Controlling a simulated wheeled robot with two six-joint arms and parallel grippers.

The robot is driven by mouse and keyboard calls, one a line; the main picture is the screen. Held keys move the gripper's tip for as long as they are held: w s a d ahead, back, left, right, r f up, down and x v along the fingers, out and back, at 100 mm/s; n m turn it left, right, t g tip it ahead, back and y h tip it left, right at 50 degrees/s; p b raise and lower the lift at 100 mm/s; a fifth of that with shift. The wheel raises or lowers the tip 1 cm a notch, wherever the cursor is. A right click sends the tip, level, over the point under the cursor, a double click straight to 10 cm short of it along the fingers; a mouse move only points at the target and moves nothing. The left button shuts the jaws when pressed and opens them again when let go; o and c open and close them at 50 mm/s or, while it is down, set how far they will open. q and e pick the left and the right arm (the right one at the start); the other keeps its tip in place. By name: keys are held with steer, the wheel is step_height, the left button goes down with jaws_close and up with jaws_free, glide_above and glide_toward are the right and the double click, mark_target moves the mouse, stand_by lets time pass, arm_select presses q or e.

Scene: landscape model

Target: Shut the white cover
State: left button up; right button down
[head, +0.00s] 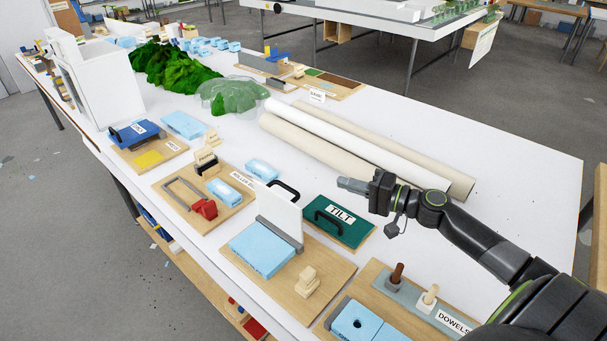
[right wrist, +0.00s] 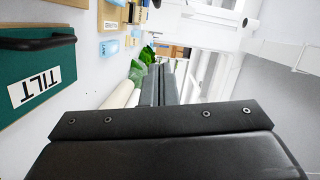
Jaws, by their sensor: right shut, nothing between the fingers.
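The white cover (head: 281,214) stands raised, roughly upright, on a wooden board (head: 318,272) in the head view. A black handle (head: 285,190) is at its top edge, and a grey bar (head: 279,234) runs along its foot. A light blue block (head: 262,250) lies in front of it. My right gripper (head: 343,184) is shut and empty, to the right of the cover and apart from it, above the far side of the green TILT panel. Its closed fingers also show in the right wrist view (right wrist: 160,85). The cover is not clear in that view. My left gripper is not in view.
The green TILT panel (head: 325,231) with a black handle lies right of the cover. A wooden stamp-like block (head: 306,281) stands on the cover's board. Long rolls (head: 350,140) lie behind my gripper. A dowel board (head: 375,290) is at the front right.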

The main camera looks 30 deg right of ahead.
mark_target(284, 207)
arm_select(q)
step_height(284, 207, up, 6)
steer(key=p, duration=0.6)
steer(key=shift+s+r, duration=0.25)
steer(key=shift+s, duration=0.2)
arm_select(e)
steer(key=w+a+f, duration=0.1)
steer(key=w+a, duration=0.5)
steer(key=a, duration=0.3)
steer(key=shift+w+f, duration=0.2)
steer(key=shift+w, duration=0.15)
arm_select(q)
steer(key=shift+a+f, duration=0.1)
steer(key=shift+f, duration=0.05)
arm_select(e)
steer(key=shift+w, duration=0.1)
